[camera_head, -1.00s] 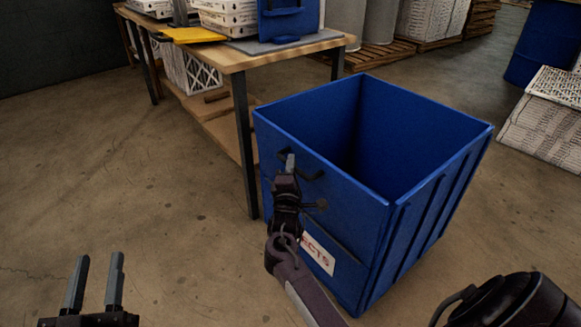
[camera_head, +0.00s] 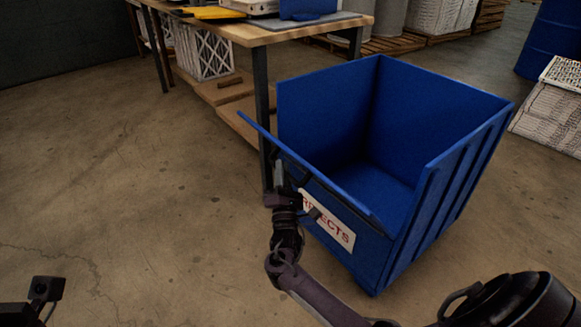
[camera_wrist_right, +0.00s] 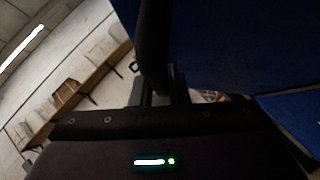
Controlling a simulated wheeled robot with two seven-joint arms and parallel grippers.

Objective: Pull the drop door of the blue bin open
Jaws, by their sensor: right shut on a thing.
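The blue bin (camera_head: 455,110) stands open-topped on the floor, with a white label (camera_head: 328,220) with red letters on its front. Its drop door (camera_head: 320,181) is tilted outward from the front and leaves a wide gap into the bin. My right gripper (camera_head: 279,175) is at the door's outer side, shut on the dark door handle. In the right wrist view the dark handle bar (camera_wrist_right: 153,45) runs down between the fingers. My left gripper (camera_head: 45,290) shows only partly at the lower left edge, and its fingers cannot be made out.
A wooden workbench (camera_head: 245,34) stands behind the bin, its front leg close to the door's left end. Boxed filters (camera_head: 203,52) are on its lower shelf. A white stack (camera_head: 550,125) and a blue barrel (camera_head: 550,42) are at the right. The floor at left is clear.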

